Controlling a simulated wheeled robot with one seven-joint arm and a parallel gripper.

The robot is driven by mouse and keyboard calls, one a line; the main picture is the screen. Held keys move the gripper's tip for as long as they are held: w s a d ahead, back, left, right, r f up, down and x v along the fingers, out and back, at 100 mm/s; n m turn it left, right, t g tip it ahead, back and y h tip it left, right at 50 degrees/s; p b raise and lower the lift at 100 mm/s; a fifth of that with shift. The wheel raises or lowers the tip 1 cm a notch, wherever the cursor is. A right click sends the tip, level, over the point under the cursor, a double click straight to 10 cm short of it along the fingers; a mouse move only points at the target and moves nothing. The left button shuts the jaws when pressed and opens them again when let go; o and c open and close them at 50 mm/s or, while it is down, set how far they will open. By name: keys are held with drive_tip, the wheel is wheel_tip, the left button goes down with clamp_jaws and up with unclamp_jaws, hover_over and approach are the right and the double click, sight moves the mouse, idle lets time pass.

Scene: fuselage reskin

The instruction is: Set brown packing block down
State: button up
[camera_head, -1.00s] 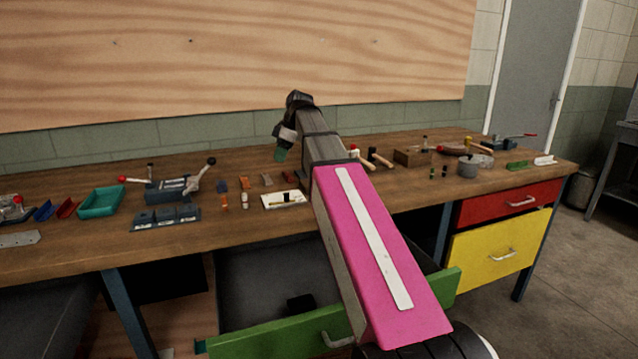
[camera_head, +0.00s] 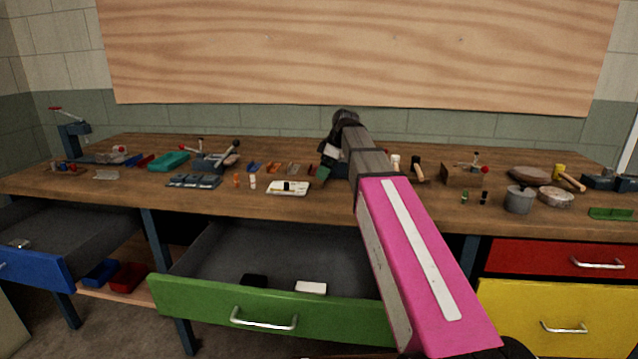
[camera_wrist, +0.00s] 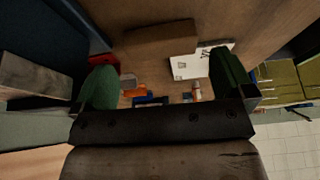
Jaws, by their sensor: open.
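A brown block (camera_wrist: 158,48), which looks like the packing block, lies on the wooden bench top in the wrist view. My gripper (camera_wrist: 164,80) is open, with its two green fingers wide apart. The block shows beyond and between the fingers, and I see no finger touching it. In the head view my gripper (camera_head: 323,172) hangs tilted down over the middle of the bench. Small brown blocks (camera_head: 273,168) lie to its left there; I cannot tell which of them is the one in the wrist view.
A white plate (camera_head: 288,188) with a dark piece lies near the bench front. The green drawer (camera_head: 265,312) stands open below, holding a white block (camera_head: 311,287) and a dark one. A blue drawer (camera_head: 35,268) is open at left. A wooden box (camera_head: 460,176) stands right of my arm.

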sight(319, 181)
drive_tip(key=x, duration=0.4)
drive_tip(key=shift+a+r, duration=0.15)
drive_tip(key=c, duration=0.8)
drive_tip(key=shift+r, duration=0.1)
